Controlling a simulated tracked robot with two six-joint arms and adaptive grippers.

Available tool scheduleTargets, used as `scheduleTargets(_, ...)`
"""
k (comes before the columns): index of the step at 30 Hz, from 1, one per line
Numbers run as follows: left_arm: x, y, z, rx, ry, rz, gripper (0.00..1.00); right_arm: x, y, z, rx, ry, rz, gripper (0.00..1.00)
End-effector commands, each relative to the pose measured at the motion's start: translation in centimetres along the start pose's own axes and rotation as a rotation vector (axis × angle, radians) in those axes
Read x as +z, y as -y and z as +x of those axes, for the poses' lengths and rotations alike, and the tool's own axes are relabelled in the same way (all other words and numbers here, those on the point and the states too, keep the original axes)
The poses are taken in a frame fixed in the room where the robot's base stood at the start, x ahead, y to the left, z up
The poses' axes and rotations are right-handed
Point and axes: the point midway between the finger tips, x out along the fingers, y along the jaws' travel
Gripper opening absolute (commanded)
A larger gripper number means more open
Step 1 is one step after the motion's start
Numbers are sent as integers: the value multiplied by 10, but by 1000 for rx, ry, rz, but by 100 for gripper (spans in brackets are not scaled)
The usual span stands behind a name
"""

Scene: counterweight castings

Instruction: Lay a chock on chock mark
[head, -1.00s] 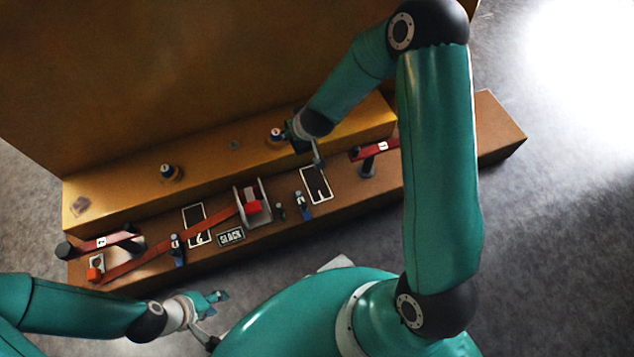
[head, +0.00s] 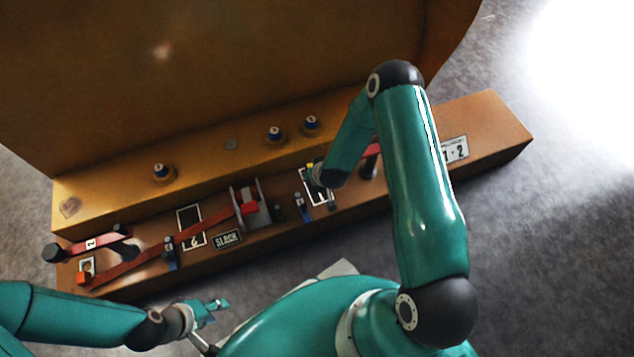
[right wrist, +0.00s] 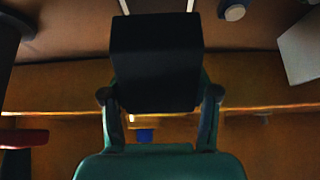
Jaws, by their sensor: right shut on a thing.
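A black block-shaped chock (right wrist: 155,62) fills the middle of the right wrist view, between the two fingers of my right gripper (right wrist: 161,98), which is shut on it. In the head view my right gripper (head: 318,178) is over the white-outlined chock mark (head: 320,199) right of centre and covers part of it. White outline strips (right wrist: 123,8) show beyond the block in the right wrist view. I cannot tell whether the chock touches the surface. Another white-outlined mark (head: 190,216) lies further left, partly under a red bar. My left gripper (head: 214,306) is open and empty, off the bench's front.
The brown bench (head: 490,125) carries red levers (head: 97,241), a long red bar (head: 150,259), a grey bracket (head: 263,207), a SLACK plate (head: 227,239) and small blue-topped knobs (head: 275,135). A high brown wall (head: 230,70) stands behind. The bench's right end is mostly clear.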

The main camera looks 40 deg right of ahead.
Motion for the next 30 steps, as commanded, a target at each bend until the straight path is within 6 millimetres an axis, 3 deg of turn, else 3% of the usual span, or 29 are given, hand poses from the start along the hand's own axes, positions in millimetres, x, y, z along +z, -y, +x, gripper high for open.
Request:
scheduleTargets(5,0,2,4,0,0,0,40,5,0,9,1,-2,0,14)
scheduleTargets(13,0,7,18,0,0,0,40,24,0,40,1,-2,0,14)
scheduleTargets(24,0,7,20,0,0,0,40,26,0,43,0,-2,-1,14)
scheduleTargets(25,0,7,19,0,0,0,40,26,0,42,0,-1,-1,65)
scheduleTargets(28,0,7,18,0,0,0,40,26,1,42,0,-1,-1,82)
scheduleTargets(30,0,7,18,0,0,0,40,26,1,42,0,-1,-1,85)
